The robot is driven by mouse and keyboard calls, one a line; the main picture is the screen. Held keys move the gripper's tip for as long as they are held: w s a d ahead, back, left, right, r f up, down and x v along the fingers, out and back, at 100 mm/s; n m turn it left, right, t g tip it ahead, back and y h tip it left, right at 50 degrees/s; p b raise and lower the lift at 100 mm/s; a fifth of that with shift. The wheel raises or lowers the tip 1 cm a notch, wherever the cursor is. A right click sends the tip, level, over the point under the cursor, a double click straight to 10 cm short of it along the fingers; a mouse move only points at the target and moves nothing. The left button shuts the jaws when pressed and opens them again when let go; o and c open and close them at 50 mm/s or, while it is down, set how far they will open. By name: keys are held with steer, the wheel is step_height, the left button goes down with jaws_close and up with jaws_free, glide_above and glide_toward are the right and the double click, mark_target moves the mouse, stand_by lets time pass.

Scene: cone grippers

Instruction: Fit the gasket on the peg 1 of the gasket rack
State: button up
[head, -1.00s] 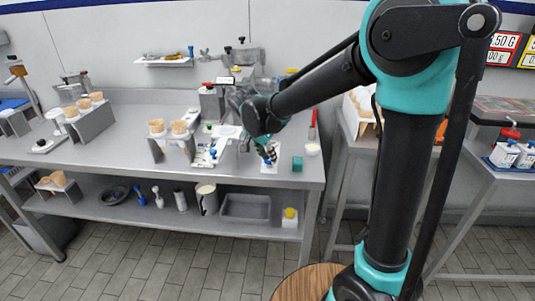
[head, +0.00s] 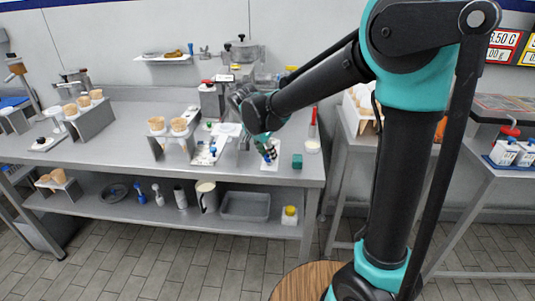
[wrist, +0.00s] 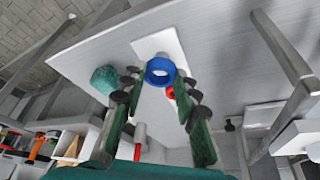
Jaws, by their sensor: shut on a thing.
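My gripper (wrist: 160,75) is shut on the gasket, a thick blue ring (wrist: 160,62) held between the fingertips in the wrist view. In the head view my gripper (head: 268,151) is low over the right end of the steel table, and the gasket is too small to make out well. Behind the ring, in the wrist view, is a white plate (wrist: 157,42), which seems to be the gasket rack's base; it also shows in the head view (head: 268,167). A small red part (wrist: 170,93) shows beside the ring, partly hidden by a finger. I cannot tell which peg is peg 1.
A teal block (head: 297,161) stands right of the plate; it also shows in the wrist view (wrist: 104,78). A white cup (head: 312,147) and a red-topped bottle (head: 313,121) stand behind it. A cone stand (head: 172,144) is to the left. The table's front edge is close.

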steer(key=shift+f, duration=0.2)
steer(key=shift+f, duration=0.35)
steer(key=shift+f, duration=0.45)
steer(key=o, duration=0.8)
steer(key=shift+o, duration=0.2)
steer(key=v, duration=1.2)
steer(key=shift+d, duration=0.1)
